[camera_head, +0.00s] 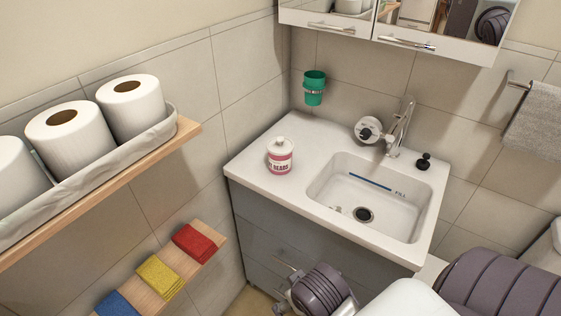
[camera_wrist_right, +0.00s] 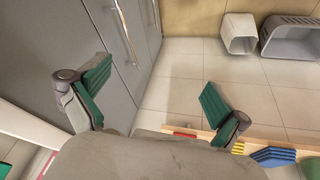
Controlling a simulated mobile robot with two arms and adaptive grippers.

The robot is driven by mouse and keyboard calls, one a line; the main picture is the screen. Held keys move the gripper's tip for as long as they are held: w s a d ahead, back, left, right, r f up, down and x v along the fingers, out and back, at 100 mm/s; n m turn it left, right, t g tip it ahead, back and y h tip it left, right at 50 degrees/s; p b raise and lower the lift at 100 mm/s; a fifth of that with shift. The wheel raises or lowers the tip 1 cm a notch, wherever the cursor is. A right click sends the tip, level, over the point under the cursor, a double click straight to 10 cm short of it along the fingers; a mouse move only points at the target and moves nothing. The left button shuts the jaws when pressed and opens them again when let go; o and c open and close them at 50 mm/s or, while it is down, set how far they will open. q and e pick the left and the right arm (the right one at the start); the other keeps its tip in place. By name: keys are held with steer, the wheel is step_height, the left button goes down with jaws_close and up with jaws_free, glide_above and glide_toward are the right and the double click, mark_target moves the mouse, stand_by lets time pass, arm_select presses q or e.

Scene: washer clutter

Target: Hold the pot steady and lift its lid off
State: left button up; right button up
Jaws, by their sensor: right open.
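A small white pot (camera_head: 280,160) with a pink label stands upright on the left part of the white washbasin counter. Its white lid (camera_head: 279,144) with a small knob sits on top. No gripper touches the pot in the head view. My right gripper (camera_wrist_right: 155,98) shows in the right wrist view, with its two green-padded fingers wide apart and nothing between them. It faces the floor beside grey cabinet doors, and the pot is not in that view. My left gripper is not clearly visible in either view.
The sink (camera_head: 375,195) lies right of the pot, with a faucet (camera_head: 400,127) and a black stopper (camera_head: 423,161). A green cup (camera_head: 314,88) hangs on the wall. A wooden shelf with paper rolls (camera_head: 70,135) is at left. A white bin (camera_wrist_right: 239,34) stands on the floor.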

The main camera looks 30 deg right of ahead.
steer(key=w+d+r+m+t+h, duration=0.1)
steer(key=w+d+r+m+h, duration=0.15)
steer(key=w, duration=0.55)
steer(key=m+t+h, duration=0.2)
steer(key=m+h, duration=0.6)
steer(key=m, duration=0.2)
glide_toward(277, 158)
steer(key=shift+n, duration=0.25)
steer(key=x, duration=0.7)
steer(key=shift+w+d+p, duration=0.15)
steer(key=shift+d+p, duration=0.05)
steer(key=shift+p, duration=0.2)
steer(key=shift+w+d+f, duration=0.25)
steer(key=shift+w+d, duration=0.05)
steer(key=shift+d, duration=0.1)
steer(key=p+x, duration=0.1)
steer(key=x, duration=0.3)
steer(key=shift+w, duration=0.3)
steer(key=shift+w+d+f, duration=0.2)
steer(key=shift+d, duration=0.15)
steer(key=c, duration=1.3)
steer(key=shift+r, duration=0.15)
